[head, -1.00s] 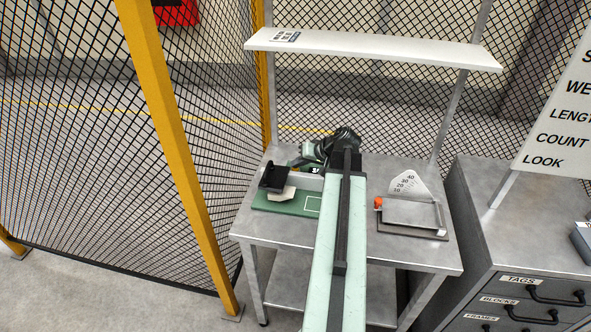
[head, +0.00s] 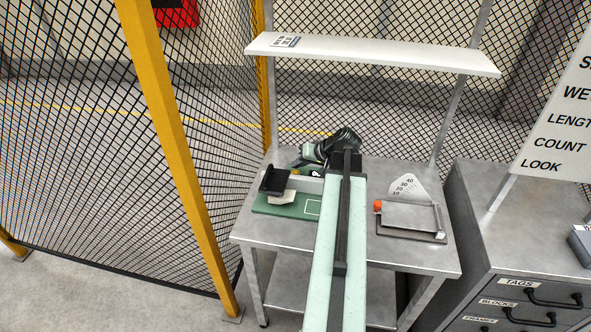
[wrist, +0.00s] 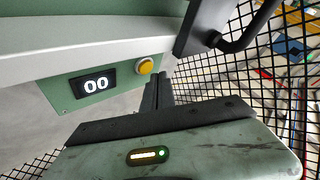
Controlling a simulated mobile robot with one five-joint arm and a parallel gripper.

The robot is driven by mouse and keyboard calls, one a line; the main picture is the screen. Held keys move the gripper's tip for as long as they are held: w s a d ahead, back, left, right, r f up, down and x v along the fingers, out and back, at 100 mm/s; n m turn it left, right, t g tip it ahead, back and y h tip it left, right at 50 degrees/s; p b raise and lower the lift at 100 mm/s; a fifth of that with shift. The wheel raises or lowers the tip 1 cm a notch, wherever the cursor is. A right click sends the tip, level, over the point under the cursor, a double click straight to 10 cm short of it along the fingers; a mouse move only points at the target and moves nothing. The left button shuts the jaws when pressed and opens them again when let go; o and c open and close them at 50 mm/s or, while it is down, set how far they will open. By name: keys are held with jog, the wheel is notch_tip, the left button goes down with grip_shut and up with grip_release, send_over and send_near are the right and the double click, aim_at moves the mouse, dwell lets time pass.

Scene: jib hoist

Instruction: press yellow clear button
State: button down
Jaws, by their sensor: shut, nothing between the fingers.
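The yellow button (wrist: 145,66) is round and sits on a green panel beside a small black display (wrist: 95,84) reading 00. In the head view the button (head: 296,173) is a small yellow spot on the device at the back of the bench, and the display (head: 315,173) is partly visible. My gripper (wrist: 158,78) is shut and empty, its dark fingers just below and right of the button in the wrist view. I see a gap between them in the picture, but cannot judge depth. In the head view my gripper (head: 298,164) hangs over the device.
The device has a green base (head: 283,212) and a black handle (head: 275,181). A gauge with an orange knob (head: 378,206) stands to the right. A white shelf (head: 375,53) spans above the bench. Mesh fencing stands behind and left; drawers stand right.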

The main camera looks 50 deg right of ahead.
aim_at(298, 173)
jog(key=shift+r, duration=0.15)
notch_tip(298, 173, up, 5)
jog(key=p, duration=0.5)
dwell(0.8)
